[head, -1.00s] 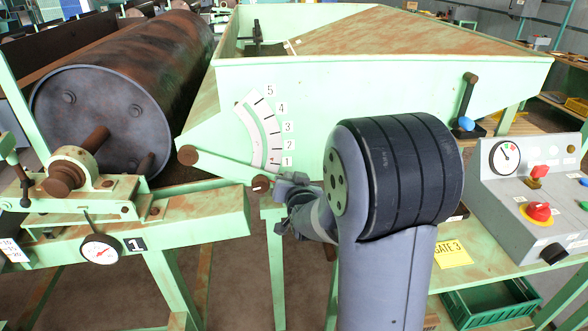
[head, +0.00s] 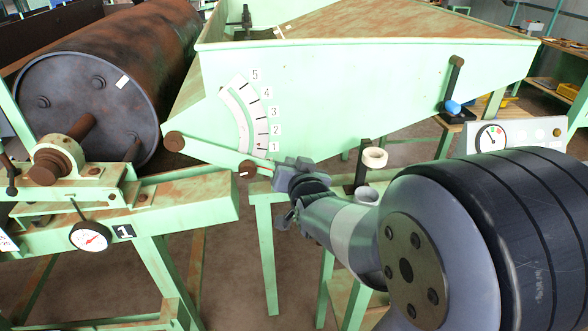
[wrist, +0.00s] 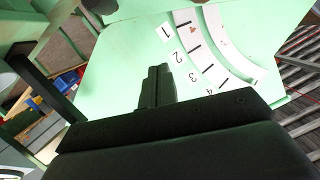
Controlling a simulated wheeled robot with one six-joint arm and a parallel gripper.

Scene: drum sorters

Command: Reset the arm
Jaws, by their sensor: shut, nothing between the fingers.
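My gripper (head: 298,180) is shut and empty in the head view. It hangs just right of the brown-tipped end of the green lever (head: 215,157), below the numbered scale (head: 243,115). Whether it touches the lever end is unclear. The lever end lies near the 1 mark. In the wrist view my gripper's fingers (wrist: 157,80) are together in front of the pale green panel (wrist: 130,50), with the scale (wrist: 208,55) to their right. My forearm and a large dark joint fill the lower right of the head view.
A rusty drum (head: 90,100) with a white tag lies at the left, beside a green stand with a dial gauge (head: 90,236). A blue-knobbed lever (head: 453,100) is on the hopper's right.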

